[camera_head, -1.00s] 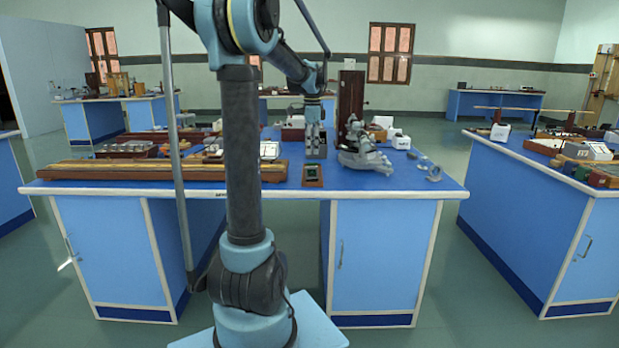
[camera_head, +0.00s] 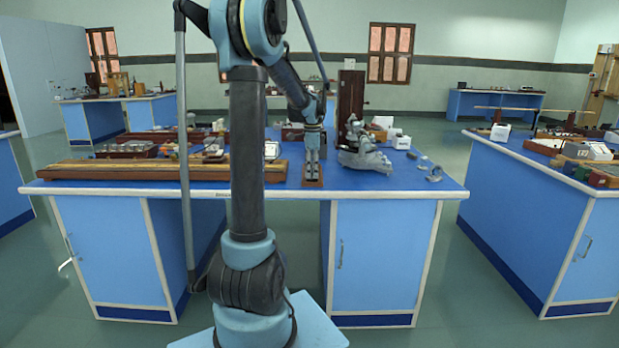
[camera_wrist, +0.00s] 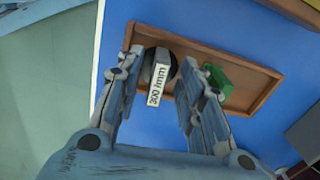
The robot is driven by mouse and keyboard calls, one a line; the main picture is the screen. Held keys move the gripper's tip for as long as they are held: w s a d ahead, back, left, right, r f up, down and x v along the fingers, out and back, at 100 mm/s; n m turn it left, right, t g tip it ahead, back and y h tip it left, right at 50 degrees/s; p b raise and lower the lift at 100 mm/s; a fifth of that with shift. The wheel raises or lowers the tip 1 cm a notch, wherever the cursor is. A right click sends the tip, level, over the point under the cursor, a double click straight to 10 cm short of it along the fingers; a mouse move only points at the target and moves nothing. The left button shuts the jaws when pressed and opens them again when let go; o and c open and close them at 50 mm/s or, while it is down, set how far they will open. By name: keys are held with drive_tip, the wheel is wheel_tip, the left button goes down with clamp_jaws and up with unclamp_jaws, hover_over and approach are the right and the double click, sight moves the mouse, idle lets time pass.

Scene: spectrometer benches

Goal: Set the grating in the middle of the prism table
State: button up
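The grating, a small pale block labelled "300 /mm" (camera_wrist: 158,82), stands in a shallow wooden tray (camera_wrist: 262,93) in the wrist view. My gripper (camera_wrist: 162,62) is open, with one finger on each side of the grating and gaps showing. In the head view my gripper (camera_head: 312,177) points down over the small tray (camera_head: 312,185) near the bench's front edge and hides the grating. The grey spectrometer (camera_head: 364,155) stands just right of it on the bench; its prism table is too small to make out.
A green block (camera_wrist: 217,77) sits in the tray, close to my right finger. A long wooden rail (camera_head: 150,171) lies to the left on the blue bench (camera_head: 270,189). A tall dark wooden piece (camera_head: 350,98) stands behind, and a white box (camera_head: 401,142) is at right.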

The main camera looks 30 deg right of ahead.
drive_tip(key=shift+c, duration=0.2)
clamp_jaws()
